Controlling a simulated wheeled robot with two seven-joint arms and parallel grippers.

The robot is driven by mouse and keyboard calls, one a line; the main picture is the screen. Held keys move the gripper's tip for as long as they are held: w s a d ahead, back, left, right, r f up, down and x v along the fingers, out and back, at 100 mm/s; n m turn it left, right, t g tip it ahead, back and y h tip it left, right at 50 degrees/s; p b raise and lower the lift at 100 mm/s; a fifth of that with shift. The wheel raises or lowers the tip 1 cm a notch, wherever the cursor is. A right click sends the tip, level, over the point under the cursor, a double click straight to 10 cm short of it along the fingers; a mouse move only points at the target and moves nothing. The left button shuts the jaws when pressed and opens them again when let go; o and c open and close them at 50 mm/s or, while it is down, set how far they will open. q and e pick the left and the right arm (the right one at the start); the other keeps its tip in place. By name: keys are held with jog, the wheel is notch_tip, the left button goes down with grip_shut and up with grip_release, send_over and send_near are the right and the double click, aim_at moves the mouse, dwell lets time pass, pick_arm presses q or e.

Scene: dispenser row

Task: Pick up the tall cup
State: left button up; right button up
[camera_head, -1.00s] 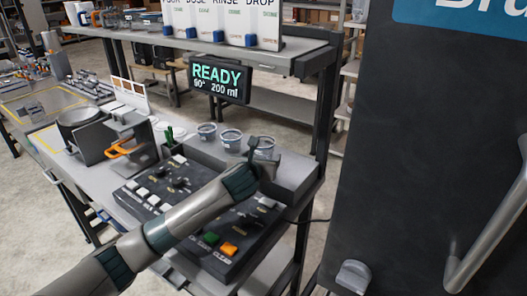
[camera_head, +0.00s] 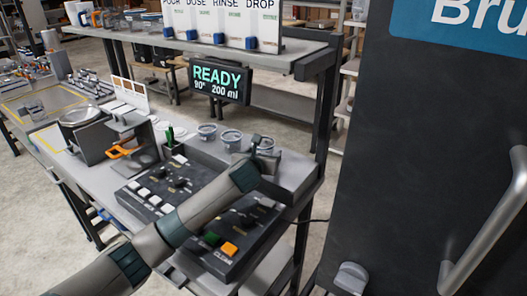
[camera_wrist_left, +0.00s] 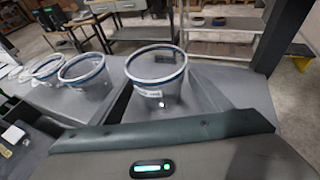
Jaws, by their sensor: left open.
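Three clear cups with blue rims stand in a row at the back of the counter: a left cup (camera_head: 207,131), a middle cup (camera_head: 231,138) and a right cup (camera_head: 267,144). The right cup, partly hidden by my arm in the head view, looks largest in the left wrist view (camera_wrist_left: 157,84) and bears a label too small to read. The other two show at the left there, the middle cup (camera_wrist_left: 86,75) nearer. My left gripper (camera_head: 262,151) is open and empty beside the right cup; its fingertips are hard to make out. My right gripper is out of view.
A dark control panel (camera_head: 160,200) with knobs and buttons lies under my left arm. A READY display (camera_head: 219,80) hangs from the shelf (camera_head: 285,55) above the cups. A dark cabinet (camera_head: 415,130) with a metal handle stands at the right.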

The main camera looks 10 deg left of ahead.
pick_arm(q)
jog(key=shift+w+f, duration=0.15)
jog(key=shift+w, duration=0.2)
jog(key=c, duration=1.1)
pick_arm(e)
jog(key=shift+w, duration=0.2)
